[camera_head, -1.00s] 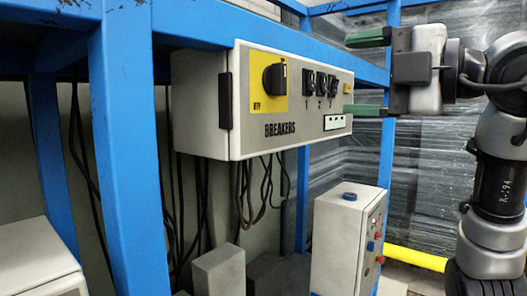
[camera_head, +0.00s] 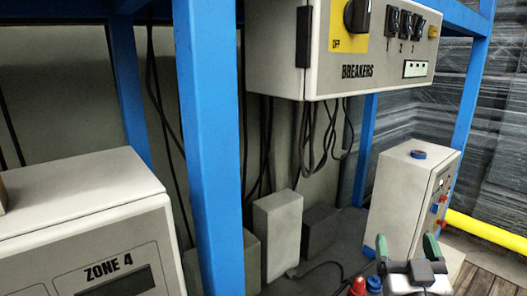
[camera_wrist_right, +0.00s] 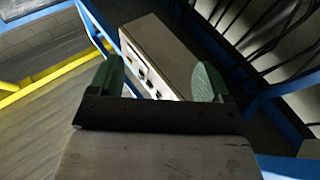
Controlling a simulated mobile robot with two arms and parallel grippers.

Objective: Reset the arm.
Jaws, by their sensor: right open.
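My right gripper (camera_head: 407,250) shows at the bottom right of the head view, with two green fingertips spread apart and nothing between them. It is lower in the picture than the breakers box and in front of the small control box. In the right wrist view the same gripper (camera_wrist_right: 158,82) has its green fingers wide apart. A pale box (camera_wrist_right: 160,50) shows beyond and between them, not visibly touched; I cannot tell which box it is. My left gripper is not in view.
The breakers box (camera_head: 275,45) hangs on the blue frame (camera_head: 208,130). The control box (camera_head: 400,200) with a blue top button stands below it. A Zone 4 box (camera_head: 80,225) is at left. Red and blue plugs (camera_head: 358,286) lie near my gripper. A yellow rail (camera_head: 485,230) runs at right.

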